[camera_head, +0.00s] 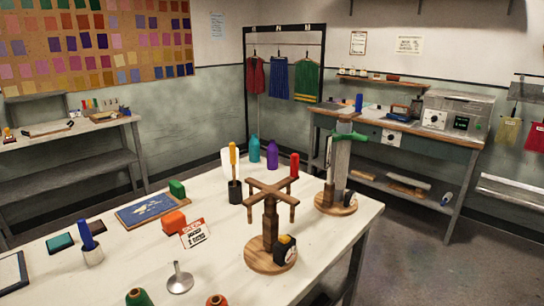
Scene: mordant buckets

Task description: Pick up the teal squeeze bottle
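The teal squeeze bottle (254,149) stands upright at the far edge of the white worktable (225,272). A purple bottle (272,155) stands close to its right, and a red bottle (294,165) is further right. To its left and nearer are a white upright piece and a yellow-handled tool (233,156) in a dark holder. Neither of my grippers shows in the head view.
A wooden cross-armed stand (270,215) rises in front of the bottles, and a second wooden-based stand (337,175) is to the right. An orange block (174,223), a sign card (194,233) and a blue-topped board (146,211) lie nearer left.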

